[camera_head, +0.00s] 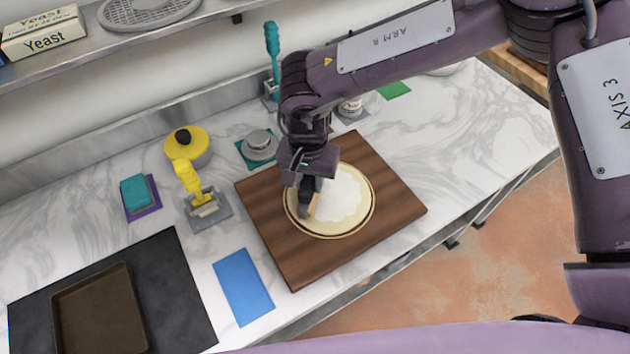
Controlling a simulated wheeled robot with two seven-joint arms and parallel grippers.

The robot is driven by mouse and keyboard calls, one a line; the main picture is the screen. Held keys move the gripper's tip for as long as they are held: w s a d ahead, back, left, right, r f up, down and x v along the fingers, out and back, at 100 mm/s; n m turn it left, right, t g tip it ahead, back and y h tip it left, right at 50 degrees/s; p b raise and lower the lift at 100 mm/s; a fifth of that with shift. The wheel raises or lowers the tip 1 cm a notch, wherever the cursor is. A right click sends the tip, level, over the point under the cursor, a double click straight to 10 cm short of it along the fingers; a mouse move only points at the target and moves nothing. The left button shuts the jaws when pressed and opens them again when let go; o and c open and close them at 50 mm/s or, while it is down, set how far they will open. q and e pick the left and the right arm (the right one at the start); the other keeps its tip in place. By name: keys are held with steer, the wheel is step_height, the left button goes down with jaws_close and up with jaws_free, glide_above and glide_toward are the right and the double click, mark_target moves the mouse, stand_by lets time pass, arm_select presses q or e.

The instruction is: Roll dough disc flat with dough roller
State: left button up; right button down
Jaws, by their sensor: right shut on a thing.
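A pale, round dough disc (346,199) with a tan rim lies on a brown wooden board (395,208) in the head view. My right gripper (309,188) reaches down over the left part of the disc. It is shut on the dough roller, which is mostly hidden by the gripper; only a small tan piece shows at the fingers, low over or on the dough. I cannot tell whether it touches. My left gripper is not in view.
A yellow-handled tool (190,182) sits on a grey mat left of the board. A blue mat (243,286) and a brown tray (98,312) on a black mat lie farther left. Small containers stand behind the board.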

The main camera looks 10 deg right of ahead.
steer(key=shift+a, duration=0.3)
steer(key=shift+w+a+b, duration=0.25)
steer(key=shift+a+b, duration=0.05)
steer(key=shift+a, duration=0.15)
steer(key=shift+d, duration=0.15)
steer(key=shift+s+d+p, duration=0.3)
steer(key=shift+s+d, duration=0.1)
steer(key=shift+d, duration=0.45)
steer(key=shift+d, duration=0.1)
steer(key=shift+s+d, duration=0.4)
steer(key=shift+d, duration=0.45)
